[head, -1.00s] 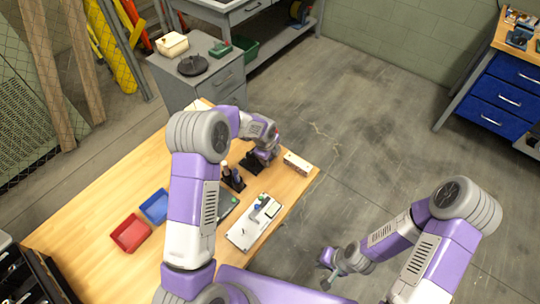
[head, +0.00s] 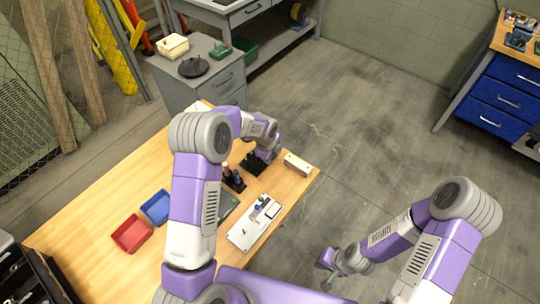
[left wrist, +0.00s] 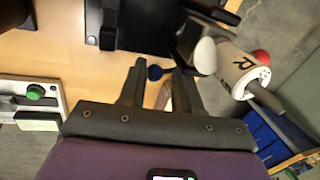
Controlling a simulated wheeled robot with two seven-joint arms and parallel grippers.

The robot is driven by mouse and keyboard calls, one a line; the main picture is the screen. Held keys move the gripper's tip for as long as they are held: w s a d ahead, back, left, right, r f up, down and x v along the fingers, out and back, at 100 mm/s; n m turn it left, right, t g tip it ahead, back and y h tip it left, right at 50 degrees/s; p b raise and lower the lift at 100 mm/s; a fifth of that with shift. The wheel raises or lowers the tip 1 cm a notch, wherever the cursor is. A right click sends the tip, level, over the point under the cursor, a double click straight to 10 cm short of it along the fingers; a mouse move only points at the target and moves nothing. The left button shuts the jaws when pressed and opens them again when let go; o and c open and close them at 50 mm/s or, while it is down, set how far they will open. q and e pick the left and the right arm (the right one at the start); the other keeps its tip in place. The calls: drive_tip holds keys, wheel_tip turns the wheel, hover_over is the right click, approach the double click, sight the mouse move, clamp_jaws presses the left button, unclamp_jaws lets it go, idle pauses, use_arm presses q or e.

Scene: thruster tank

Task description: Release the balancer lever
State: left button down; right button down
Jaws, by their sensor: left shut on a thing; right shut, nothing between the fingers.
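My left gripper (head: 264,157) is low over the workbench, next to a black fixture (head: 250,163). In the left wrist view its two fingers (left wrist: 158,78) point away from the camera, with a narrow gap between them. A small round dark blue end (left wrist: 154,72) shows in that gap; I take it to be the balancer lever, held between the fingers. Most of the lever is hidden by the gripper. My right gripper (head: 329,270) is shut and empty, away from the bench over the floor.
A white panel (head: 245,236) with a small screen lies near the bench's right edge. A pale box (head: 297,164) sits at the far corner. Red (head: 131,234) and blue (head: 156,207) bins lie to the left.

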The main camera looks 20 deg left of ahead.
use_arm(q)
drive_tip(key=shift+d+r+g+p, duration=0.1)
drive_tip(key=shift+g+p, duration=0.6)
drive_tip(key=shift+p, duration=0.15)
drive_tip(key=shift+w+d+r+g+y+p, duration=0.1)
drive_tip(key=shift+w+r+g+y+p, duration=0.1)
drive_tip(key=shift+w+g+y+p, duration=0.4)
drive_tip(key=shift+w+d+r+g, duration=0.1)
drive_tip(key=shift+g, duration=0.7)
drive_tip(key=shift+w+r+g+y, duration=0.1)
drive_tip(key=shift+w+g+y, duration=0.05)
drive_tip(key=shift+g+y, duration=0.25)
drive_tip(key=c, duration=1.1)
unclamp_jaws()
drive_tip(key=shift+c, duration=0.2)
drive_tip(key=o, duration=0.4)
drive_tip(key=shift+w+r, duration=0.1)
drive_tip(key=shift+d+r, duration=0.1)
